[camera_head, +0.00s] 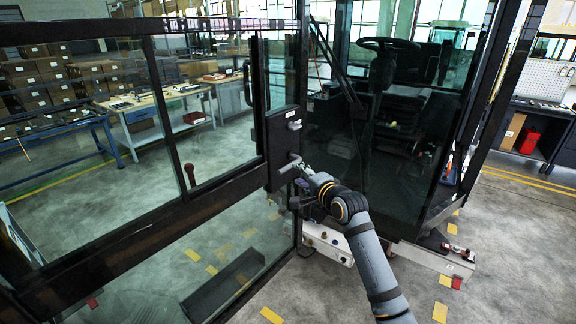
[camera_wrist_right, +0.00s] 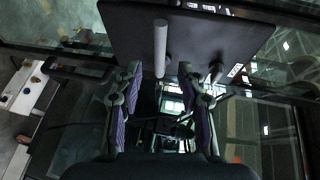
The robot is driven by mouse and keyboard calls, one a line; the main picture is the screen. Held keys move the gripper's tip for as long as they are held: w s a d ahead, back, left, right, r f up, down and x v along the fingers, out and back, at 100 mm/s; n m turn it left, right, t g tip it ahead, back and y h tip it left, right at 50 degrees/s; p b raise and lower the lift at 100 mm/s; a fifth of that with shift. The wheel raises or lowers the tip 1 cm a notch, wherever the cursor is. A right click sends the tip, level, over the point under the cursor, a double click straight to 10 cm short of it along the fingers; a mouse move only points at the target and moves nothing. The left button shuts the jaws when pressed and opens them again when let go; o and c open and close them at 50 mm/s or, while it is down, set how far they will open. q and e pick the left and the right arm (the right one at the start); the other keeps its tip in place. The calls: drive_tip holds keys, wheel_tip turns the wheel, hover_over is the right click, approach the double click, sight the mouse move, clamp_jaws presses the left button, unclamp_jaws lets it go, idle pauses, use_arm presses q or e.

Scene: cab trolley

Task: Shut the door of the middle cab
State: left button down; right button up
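The middle cab (camera_head: 385,130) stands right of centre, with a steering wheel and seat seen through its opening and glass. Its door (camera_head: 150,215), a black frame with large glass panes, stands swung open across the left of the head view. A grey bar handle (camera_head: 290,165) sits on the black plate at the door's edge. My right gripper (camera_head: 302,168) is at this handle. In the right wrist view the fingers (camera_wrist_right: 160,75) are open, with the end of the handle (camera_wrist_right: 160,45) between or just beyond the tips. Contact cannot be told. My left gripper is out of view.
A white trolley base (camera_head: 330,243) carries the cab and juts out below it. Workbenches (camera_head: 165,105) and shelves with boxes stand behind the door glass. A bench with a red item (camera_head: 528,140) is at the right.

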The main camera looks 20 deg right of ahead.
sight(289, 168)
drive_tip(key=p+x, duration=0.1)
drive_tip(key=x, duration=0.2)
drive_tip(key=p+x, duration=0.1)
drive_tip(key=x, duration=0.3)
drive_tip(key=shift+w+a, duration=0.1)
drive_tip(key=shift+a, duration=0.15)
drive_tip(key=shift+w+f, duration=0.15)
drive_tip(key=shift+w, duration=0.4)
clamp_jaws()
